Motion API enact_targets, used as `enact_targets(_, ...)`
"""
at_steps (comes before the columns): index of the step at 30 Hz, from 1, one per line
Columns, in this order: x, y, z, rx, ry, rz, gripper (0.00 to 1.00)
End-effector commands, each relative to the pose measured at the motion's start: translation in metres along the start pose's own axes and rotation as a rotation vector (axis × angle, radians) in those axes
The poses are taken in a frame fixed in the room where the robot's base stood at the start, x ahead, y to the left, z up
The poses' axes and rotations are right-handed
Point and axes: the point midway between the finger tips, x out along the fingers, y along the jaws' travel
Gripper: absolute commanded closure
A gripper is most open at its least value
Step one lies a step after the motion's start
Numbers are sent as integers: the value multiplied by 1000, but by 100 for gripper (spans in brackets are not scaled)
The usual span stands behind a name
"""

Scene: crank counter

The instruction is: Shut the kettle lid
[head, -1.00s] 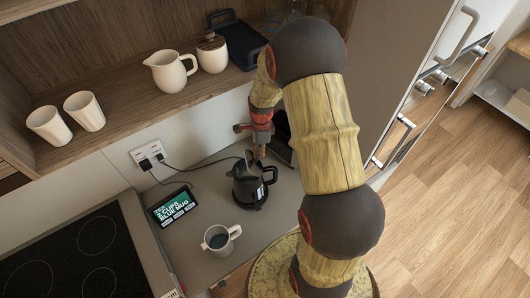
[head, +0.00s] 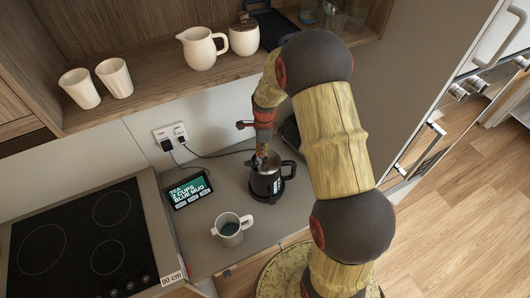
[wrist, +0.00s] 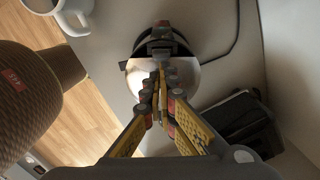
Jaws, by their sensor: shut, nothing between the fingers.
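The dark kettle (head: 266,184) stands on the counter with its handle to the right. My gripper (head: 262,158) points down at the kettle's top, its fingers together and empty. In the wrist view my fingertips (wrist: 158,72) are over the pale, shiny round top of the kettle (wrist: 200,78). The lid looks lowered under or beside the fingertips. The fingers hide part of it, so I cannot tell whether it is fully shut.
A mug with dark liquid (head: 230,228) stands in front of the kettle. A small display (head: 189,191) and a wall socket (head: 171,134) are to the left. A cooktop (head: 80,238) lies further left. The wooden shelf (head: 150,98) overhangs behind.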

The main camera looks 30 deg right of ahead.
Motion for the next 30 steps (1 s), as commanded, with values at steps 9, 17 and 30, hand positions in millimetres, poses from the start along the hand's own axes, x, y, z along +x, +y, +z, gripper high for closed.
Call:
enact_targets(9,5,0,4,0,0,0,100)
enact_targets(17,4,0,4,0,0,0,100)
enact_targets(30,-1,0,0,1,0,-1,100)
